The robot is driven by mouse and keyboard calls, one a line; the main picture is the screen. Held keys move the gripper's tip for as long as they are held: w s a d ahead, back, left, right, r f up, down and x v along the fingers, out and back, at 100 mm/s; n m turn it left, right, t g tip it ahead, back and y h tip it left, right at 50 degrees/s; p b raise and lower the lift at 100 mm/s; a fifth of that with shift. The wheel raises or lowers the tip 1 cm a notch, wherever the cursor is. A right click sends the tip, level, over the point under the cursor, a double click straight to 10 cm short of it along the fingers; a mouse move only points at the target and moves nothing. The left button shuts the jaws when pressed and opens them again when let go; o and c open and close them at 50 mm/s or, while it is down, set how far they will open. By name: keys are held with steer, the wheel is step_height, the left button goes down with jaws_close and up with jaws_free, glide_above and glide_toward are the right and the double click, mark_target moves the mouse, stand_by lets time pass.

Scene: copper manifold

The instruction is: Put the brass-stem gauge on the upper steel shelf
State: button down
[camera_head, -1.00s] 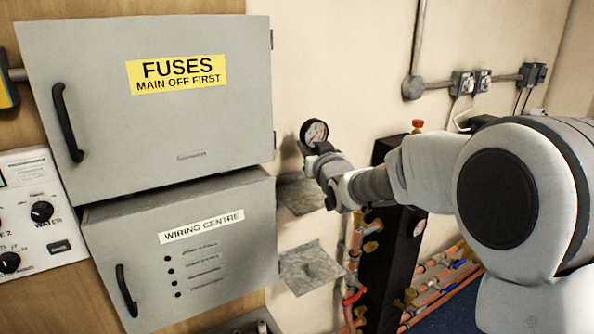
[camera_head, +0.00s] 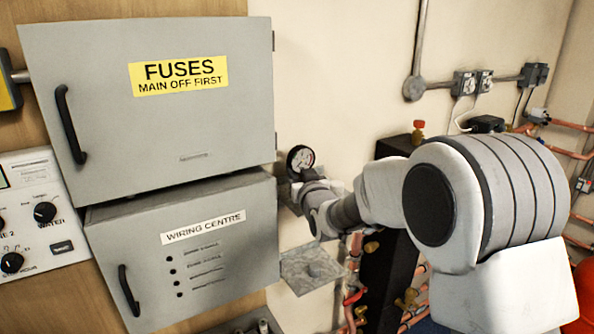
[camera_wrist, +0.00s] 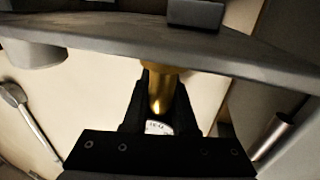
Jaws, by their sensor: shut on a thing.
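The brass-stem gauge (camera_head: 300,158) has a round white dial with a black rim. It is upright in the head view, just right of the grey cabinets. My gripper (camera_wrist: 160,118) is shut on its brass stem (camera_wrist: 159,92). A bit of the white dial (camera_wrist: 158,128) shows between the fingers in the wrist view. The upper steel shelf (camera_head: 286,195) is below the gauge on the wall, mostly hidden by my gripper and wrist. In the wrist view a grey plate edge (camera_wrist: 120,38) lies right by the stem's end; I cannot tell whether they touch.
The fuses cabinet (camera_head: 140,110) and wiring centre cabinet (camera_head: 190,260) stand close on the left. A black upright block (camera_head: 388,265) with copper pipes and valves is below my arm.

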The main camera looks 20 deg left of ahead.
steer(key=c, duration=0.7)
jaws_free()
steer(key=shift+r, duration=0.15)
steer(key=shift+s+p, duration=0.1)
steer(key=shift+p, duration=0.2)
steer(key=b+v, duration=0.2)
steer(key=v, duration=1)
steer(key=s+d+m+g+h, duration=0.2)
steer(key=s+d+h, duration=0.2)
steer(key=d, duration=0.7)
steer(key=s+d+m+g+h, duration=0.2)
steer(key=s+d+h, duration=0.2)
steer(key=d, duration=0.6)
steer(key=s+d+f+m+g, duration=0.1)
steer(key=s+d, duration=0.2)
steer(key=s, duration=0.3)
steer(key=s+d+f+m+g+h, duration=0.1)
steer(key=s+d+g, duration=0.1)
steer(key=s+d, duration=0.2)
steer(key=s+d+f+m+g+h, duration=0.1)
steer(key=s+d+f+g, duration=0.1)
steer(key=s, duration=0.7)
steer(key=shift+d, duration=0.75)
